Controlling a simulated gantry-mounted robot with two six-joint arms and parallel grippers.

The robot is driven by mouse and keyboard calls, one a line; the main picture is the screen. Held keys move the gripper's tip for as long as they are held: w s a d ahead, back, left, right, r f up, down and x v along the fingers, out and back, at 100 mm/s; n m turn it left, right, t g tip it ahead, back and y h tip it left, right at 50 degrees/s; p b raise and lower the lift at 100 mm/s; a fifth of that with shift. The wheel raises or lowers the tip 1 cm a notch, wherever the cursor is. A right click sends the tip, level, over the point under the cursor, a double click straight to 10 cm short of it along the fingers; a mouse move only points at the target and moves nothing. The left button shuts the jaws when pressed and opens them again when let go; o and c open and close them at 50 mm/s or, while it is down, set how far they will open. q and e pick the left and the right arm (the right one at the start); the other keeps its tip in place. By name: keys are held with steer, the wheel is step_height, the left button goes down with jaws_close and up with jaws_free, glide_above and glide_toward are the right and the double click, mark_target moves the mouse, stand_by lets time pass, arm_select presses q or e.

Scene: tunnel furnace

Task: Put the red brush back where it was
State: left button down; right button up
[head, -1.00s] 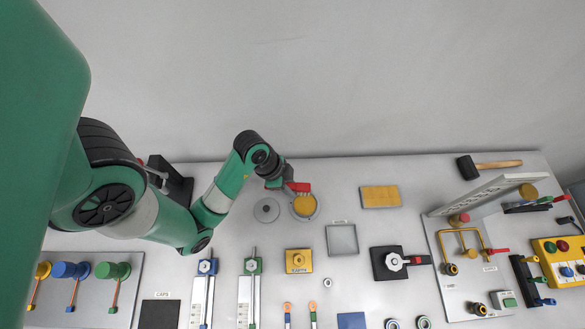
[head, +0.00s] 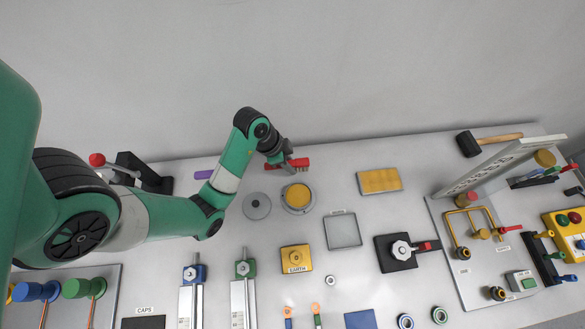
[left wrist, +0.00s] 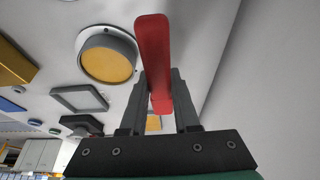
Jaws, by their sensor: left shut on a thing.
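The red brush (head: 299,163) is held by my left gripper (head: 282,160) just beyond the back edge of a round dish with a yellow-orange face (head: 297,196). In the left wrist view the red brush (left wrist: 154,55) stands between the two dark fingers of my left gripper (left wrist: 160,88), which is shut on it. The round dish (left wrist: 107,60) shows left of the brush there, apart from it in the picture. The brush's far end and its exact height are hard to tell. My right gripper is not in view.
A grey round lid (head: 257,206) lies left of the dish. A yellow block (head: 380,181), a grey square tray (head: 343,231) and a yellow box (head: 296,259) stand around it. A purple item (head: 204,174) and a black stand (head: 146,172) are at the back left.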

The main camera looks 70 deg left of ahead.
arm_select(q)
steer(key=shift+w+a+f, duration=0.25)
steer(key=shift+w+f, duration=0.15)
steer(key=shift+f, duration=0.15)
step_height(320, 180, down, 4)
steer(key=shift+w+a+r+b, duration=0.15)
steer(key=shift+r+b, duration=0.1)
steer(key=shift+b, duration=0.75)
steer(key=shift+r, duration=0.1)
steer(key=shift+f, duration=0.2)
steer(key=c, duration=0.7)
jaws_free()
steer(key=shift+r, duration=0.1)
steer(key=shift+o, duration=0.2)
